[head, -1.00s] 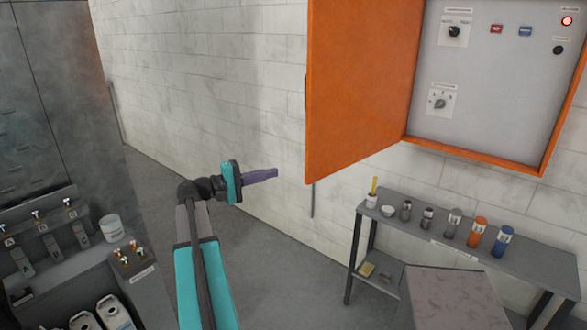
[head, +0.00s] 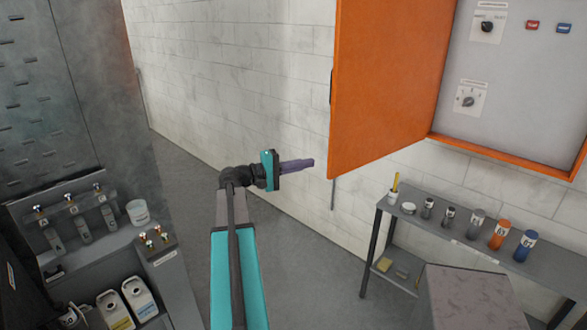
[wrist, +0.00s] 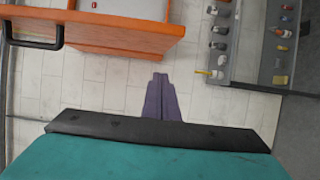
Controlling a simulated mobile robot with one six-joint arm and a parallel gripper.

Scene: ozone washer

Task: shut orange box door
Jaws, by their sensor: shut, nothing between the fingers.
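The orange box door (head: 385,85) stands wide open in the head view, swung out from the left side of the orange box (head: 500,155). Its dark handle (head: 331,87) is on the door's left edge. My gripper (head: 312,162) is shut and empty, just left of the door's lower left corner and apart from it. In the wrist view the gripper's purple fingers (wrist: 158,78) are together. The door (wrist: 110,32) and its black handle (wrist: 35,38) show at the upper left there.
A grey shelf table (head: 465,240) with several bottles stands below the box. A grey block (head: 465,290) is in front of it. A dark cabinet (head: 50,100) and a bench with white jugs (head: 140,297) are at left. Floor between is clear.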

